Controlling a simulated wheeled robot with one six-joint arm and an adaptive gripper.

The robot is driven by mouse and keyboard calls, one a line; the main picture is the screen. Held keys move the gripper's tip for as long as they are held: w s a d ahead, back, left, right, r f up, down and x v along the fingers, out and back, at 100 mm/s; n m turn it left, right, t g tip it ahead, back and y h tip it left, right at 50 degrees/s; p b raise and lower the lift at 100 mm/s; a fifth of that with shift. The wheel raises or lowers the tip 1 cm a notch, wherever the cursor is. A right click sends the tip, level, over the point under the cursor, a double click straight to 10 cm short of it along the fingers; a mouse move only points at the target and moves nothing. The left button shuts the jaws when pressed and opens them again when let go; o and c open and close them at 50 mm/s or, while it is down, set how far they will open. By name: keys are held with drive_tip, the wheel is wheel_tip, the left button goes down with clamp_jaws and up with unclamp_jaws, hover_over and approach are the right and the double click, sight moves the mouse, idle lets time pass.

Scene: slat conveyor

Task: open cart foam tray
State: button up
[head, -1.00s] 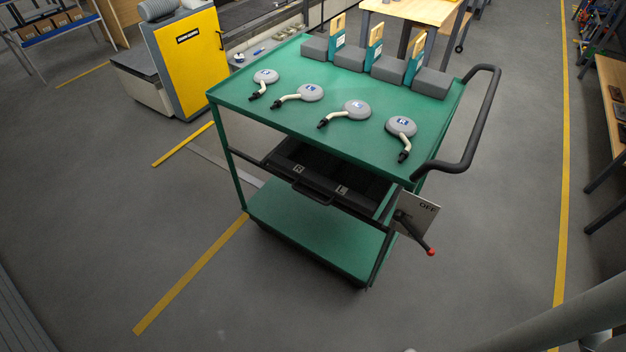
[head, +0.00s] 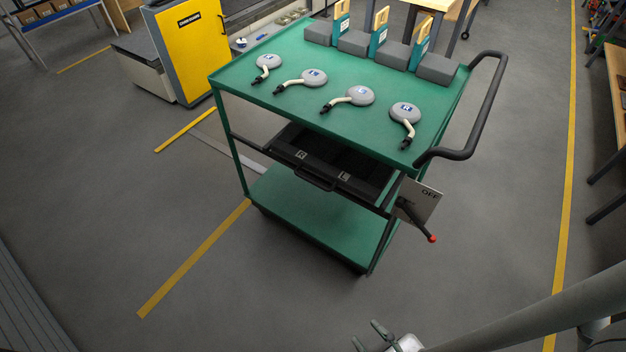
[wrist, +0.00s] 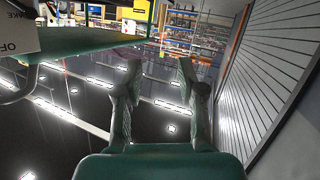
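The green cart (head: 290,215) stands in the middle of the head view. Its black foam tray (head: 335,168) sits under the top shelf, with a dark handle (head: 314,180) on its front and pale letter marks beside it. How far the tray is pulled out is hard to tell. My gripper (head: 367,335) shows at the bottom edge of the head view, well in front of the cart and apart from it. In the wrist view my gripper (wrist: 160,85) has its two fingers spread, with nothing between them. Part of the cart (wrist: 100,42) shows at upper left there.
A lever with a red knob (head: 432,239) and a sign reading OFF (head: 428,197) stick out at the cart's right corner. Several grey round-headed parts (head: 315,78) lie on top. A black push handle (head: 490,110) juts right. The floor in front is clear.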

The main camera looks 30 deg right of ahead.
drive_tip(key=w+d+f+n+h, duration=0.15)
drive_tip(key=w+f+n, duration=0.25)
drive_tip(key=w+f, duration=0.5)
drive_tip(key=n+h, duration=0.5)
drive_tip(key=n, duration=0.1)
approach(310, 180)
drive_tip(key=shift+t+y, duration=0.3)
drive_tip(key=shift+y, duration=0.05)
drive_tip(key=x, duration=0.6)
drive_tip(key=f+x, duration=0.1)
drive_tip(key=x, duration=0.3)
drive_tip(key=shift+d, duration=0.4)
clamp_jaws()
